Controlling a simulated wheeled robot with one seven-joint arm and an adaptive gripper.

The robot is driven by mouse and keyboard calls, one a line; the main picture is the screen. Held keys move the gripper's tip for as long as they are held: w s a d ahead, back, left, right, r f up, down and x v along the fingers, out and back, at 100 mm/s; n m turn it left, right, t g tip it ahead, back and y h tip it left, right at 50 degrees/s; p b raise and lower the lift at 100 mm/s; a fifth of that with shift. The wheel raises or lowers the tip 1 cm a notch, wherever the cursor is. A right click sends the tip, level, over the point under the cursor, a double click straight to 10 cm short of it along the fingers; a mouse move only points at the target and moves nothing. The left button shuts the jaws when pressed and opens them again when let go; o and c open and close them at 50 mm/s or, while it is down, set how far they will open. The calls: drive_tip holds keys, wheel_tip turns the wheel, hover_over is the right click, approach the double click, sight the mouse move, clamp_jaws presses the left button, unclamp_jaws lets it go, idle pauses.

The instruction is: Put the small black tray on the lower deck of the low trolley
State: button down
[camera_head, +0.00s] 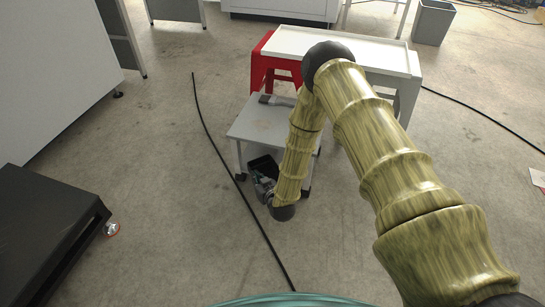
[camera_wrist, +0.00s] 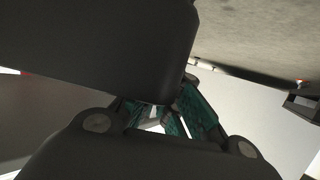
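The low trolley (camera_head: 262,124) has a grey top deck on legs with dark wheels and stands on the floor ahead. Its lower deck is mostly hidden by the top deck, the tray and my arm. The small black tray (camera_head: 262,163) is at the trolley's near side, just below the front edge of the top deck. My gripper (camera_head: 263,186) is at the tray's near edge and looks shut on it. In the wrist view the dark tray (camera_wrist: 90,45) fills the upper left, partly covering the teal finger pads (camera_wrist: 170,118). Whether the tray touches the lower deck cannot be seen.
A white-topped table (camera_head: 340,48) with a red end stands behind the trolley. A black platform (camera_head: 45,235) is at the left front. A dark cable (camera_head: 228,165) runs along the floor left of the trolley. A grey bin (camera_head: 433,22) stands far right.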

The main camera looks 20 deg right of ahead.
sight(269, 157)
drive_tip(key=w+d+b, duration=0.2)
drive_tip(key=w+d, duration=0.1)
drive_tip(key=w, duration=0.1)
drive_tip(key=w+d+b, duration=0.1)
drive_tip(key=w+d, duration=0.1)
drive_tip(key=w, duration=0.2)
drive_tip(key=w+d+b, duration=0.2)
drive_tip(key=w+d, duration=0.1)
drive_tip(key=w, duration=0.1)
drive_tip(key=shift+w+d+b, duration=0.3)
drive_tip(key=shift+b, duration=0.05)
drive_tip(key=f+b, duration=0.3)
drive_tip(key=shift+w+d+f, duration=0.15)
drive_tip(key=shift+w+f, duration=0.1)
drive_tip(key=c, duration=1.6)
unclamp_jaws()
drive_tip(key=shift+f, duration=0.15)
drive_tip(key=shift+c, duration=0.2)
